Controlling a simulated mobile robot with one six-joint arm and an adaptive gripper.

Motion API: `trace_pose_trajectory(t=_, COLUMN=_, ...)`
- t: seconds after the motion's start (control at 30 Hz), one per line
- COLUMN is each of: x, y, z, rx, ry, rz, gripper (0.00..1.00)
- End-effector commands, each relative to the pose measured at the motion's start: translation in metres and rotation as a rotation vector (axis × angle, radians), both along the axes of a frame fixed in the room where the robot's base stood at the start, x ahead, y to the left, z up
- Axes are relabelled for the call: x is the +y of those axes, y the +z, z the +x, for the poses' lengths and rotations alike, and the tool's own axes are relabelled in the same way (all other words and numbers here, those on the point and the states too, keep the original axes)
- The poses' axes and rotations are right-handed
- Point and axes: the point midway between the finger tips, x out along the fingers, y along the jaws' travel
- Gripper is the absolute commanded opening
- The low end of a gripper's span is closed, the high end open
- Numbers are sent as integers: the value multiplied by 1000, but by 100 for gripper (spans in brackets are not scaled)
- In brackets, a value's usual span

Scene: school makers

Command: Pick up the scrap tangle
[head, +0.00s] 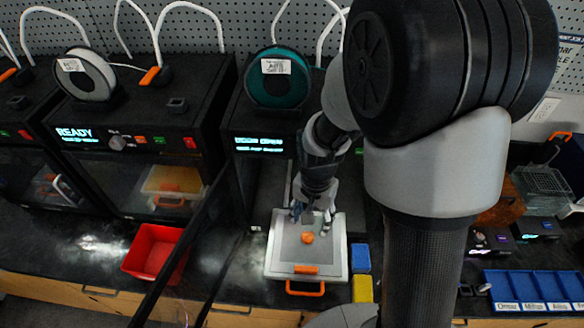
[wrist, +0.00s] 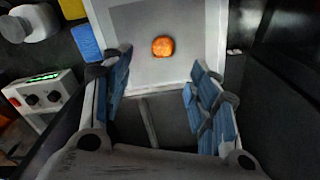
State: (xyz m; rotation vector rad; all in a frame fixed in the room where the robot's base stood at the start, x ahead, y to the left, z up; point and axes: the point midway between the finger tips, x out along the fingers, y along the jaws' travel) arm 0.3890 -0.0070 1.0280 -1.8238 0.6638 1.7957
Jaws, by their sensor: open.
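A small rounded orange lump, which looks like the scrap tangle (head: 307,237), lies on a light grey plate or tray (head: 337,262) with a pale rim and orange handle. The tangle also shows in the wrist view (wrist: 162,47), near the top middle on the bare plate. My gripper (head: 313,212) is open and empty above the far part of the plate, just behind the tangle in the head view. In the wrist view its blue-padded fingers (wrist: 157,95) are spread wide, with the tangle beyond their tips and not touched.
A red bin (head: 152,252) stands left on the dark bench. Blue (head: 361,258) and yellow (head: 362,289) blocks sit close to the plate's right side. Black printers with spools, including a teal one (head: 278,80), stand behind. Blue compartment trays (head: 527,288) are at the right.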

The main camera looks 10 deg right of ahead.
Motion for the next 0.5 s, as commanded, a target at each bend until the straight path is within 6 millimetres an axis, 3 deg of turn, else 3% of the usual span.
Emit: trace_pose_trajectory(t=0.5, x=3, y=-50, z=1, rx=18, ry=-27, rz=0, gripper=55)
